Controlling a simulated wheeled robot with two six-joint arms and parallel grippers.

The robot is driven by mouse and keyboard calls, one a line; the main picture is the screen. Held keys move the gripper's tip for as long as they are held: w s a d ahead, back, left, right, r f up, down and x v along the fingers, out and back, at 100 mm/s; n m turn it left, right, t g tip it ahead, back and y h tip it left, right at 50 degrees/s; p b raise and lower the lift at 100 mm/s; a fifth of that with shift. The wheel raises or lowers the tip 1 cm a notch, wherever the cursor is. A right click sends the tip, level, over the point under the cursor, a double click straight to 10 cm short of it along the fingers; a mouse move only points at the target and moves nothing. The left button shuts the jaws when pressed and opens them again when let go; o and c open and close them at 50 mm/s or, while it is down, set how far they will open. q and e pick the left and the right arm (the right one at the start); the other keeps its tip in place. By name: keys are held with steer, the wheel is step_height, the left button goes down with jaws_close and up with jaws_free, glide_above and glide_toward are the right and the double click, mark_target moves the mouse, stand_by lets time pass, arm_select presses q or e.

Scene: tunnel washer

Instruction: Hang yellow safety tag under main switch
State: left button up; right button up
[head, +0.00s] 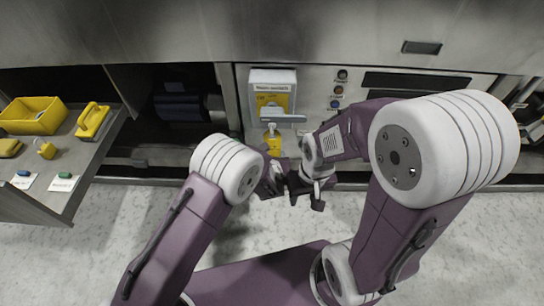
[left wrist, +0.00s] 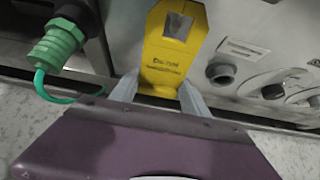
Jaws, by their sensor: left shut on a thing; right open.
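The main switch (head: 271,82) is a pale box with a yellow plate on the machine front in the head view. Its grey handle (head: 283,117) sticks out to the right. The yellow safety tag (head: 273,145) is upright just below the handle; I cannot tell whether they touch. In the left wrist view the tag (left wrist: 172,55) shows dark print and a squarish opening near its top. My left gripper (left wrist: 160,88) is shut on its lower end. In the head view that grip is partly hidden by my arm. My right gripper (head: 303,190) is open and empty, lower and to the right.
A grey shelf (head: 84,158) at the left holds a yellow bin (head: 34,114), a yellow case (head: 91,120), a yellow padlock (head: 46,150) and small tags. Round buttons (head: 339,90) sit right of the switch. A green connector (left wrist: 58,45) is close left of my left gripper.

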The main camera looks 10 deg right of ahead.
arm_select(q)
steer(key=shift+w+d+f, duration=0.15)
steer(key=shift+w, duration=0.35)
steer(key=shift+w+d+f, duration=0.1)
steer(key=shift+w, duration=0.4)
steer(key=shift+b+x, duration=0.95)
steer(key=shift+s+f, duration=0.1)
steer(key=o, duration=1.4)
steer(key=shift+s+r+p, duration=0.25)
steer(key=shift+r+p, duration=0.05)
steer(key=shift+p, duration=0.05)
steer(key=p+v, duration=0.4)
steer(key=v, duration=0.4)
steer(key=shift+s+a, duration=0.15)
steer(key=shift+s, duration=0.05)
